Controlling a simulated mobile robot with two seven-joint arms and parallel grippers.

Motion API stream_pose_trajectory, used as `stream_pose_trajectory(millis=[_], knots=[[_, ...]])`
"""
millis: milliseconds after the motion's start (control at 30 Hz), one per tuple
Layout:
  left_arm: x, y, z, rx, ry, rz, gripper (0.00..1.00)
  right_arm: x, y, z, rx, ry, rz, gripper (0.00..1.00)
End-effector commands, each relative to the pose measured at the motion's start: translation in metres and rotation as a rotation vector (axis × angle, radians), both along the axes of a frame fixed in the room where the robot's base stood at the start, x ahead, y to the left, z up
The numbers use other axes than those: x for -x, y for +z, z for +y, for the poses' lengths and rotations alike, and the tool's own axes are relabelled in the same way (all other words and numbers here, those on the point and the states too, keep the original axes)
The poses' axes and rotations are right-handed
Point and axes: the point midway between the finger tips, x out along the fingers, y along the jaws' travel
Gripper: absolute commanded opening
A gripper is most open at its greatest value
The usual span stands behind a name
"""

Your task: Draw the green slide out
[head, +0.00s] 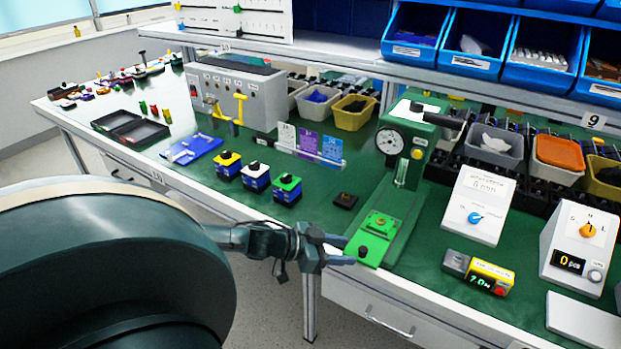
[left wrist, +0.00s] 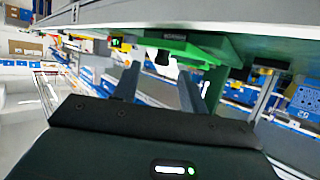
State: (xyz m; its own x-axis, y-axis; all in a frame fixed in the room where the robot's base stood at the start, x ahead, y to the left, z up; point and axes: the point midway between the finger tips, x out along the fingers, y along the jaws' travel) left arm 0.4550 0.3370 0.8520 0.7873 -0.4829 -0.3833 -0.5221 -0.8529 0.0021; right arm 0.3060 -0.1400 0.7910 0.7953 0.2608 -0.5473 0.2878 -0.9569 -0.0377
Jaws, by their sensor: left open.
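The bright green slide (head: 378,235) lies in the base of the green press (head: 402,165), its front end at the bench's front edge. A dark knob (head: 364,252) sits on its front end. My left gripper (head: 340,249) is open and empty, just left of the slide's front end, fingers pointing towards it. In the left wrist view the green slide (left wrist: 190,50) is ahead, and the dark knob (left wrist: 162,57) appears between the two finger tips (left wrist: 158,72), apart from both. I cannot tell the exact distance to the knob. My right gripper is not in view.
Three small switch boxes (head: 257,177) stand left of the press, and a small dark block (head: 345,201) lies beside it. A yellow gauge (head: 492,276) and a white dial box (head: 480,206) stand to the right. The front bench edge runs beneath my gripper.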

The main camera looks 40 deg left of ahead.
Motion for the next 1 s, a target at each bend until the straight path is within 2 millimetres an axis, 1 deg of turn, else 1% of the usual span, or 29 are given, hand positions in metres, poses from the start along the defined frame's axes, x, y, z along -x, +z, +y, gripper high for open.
stream_pose_trajectory(millis=[33,200,400,600,733,1000], knots=[[0.008,0.002,0.004,-0.003,-0.002,0.004,0.43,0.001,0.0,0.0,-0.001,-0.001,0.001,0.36],[0.026,0.012,0.015,-0.001,-0.001,0.005,0.43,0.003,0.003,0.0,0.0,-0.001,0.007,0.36],[0.046,0.022,0.027,-0.002,-0.001,0.006,0.43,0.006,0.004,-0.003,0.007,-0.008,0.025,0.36],[0.062,0.031,0.037,-0.001,-0.002,0.004,0.43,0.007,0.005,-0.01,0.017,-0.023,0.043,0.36],[0.067,0.033,0.04,0.0,-0.002,0.002,0.43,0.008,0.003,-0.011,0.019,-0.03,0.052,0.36],[0.069,0.034,0.042,-0.001,-0.003,-0.001,0.43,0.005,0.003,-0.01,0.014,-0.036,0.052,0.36]])
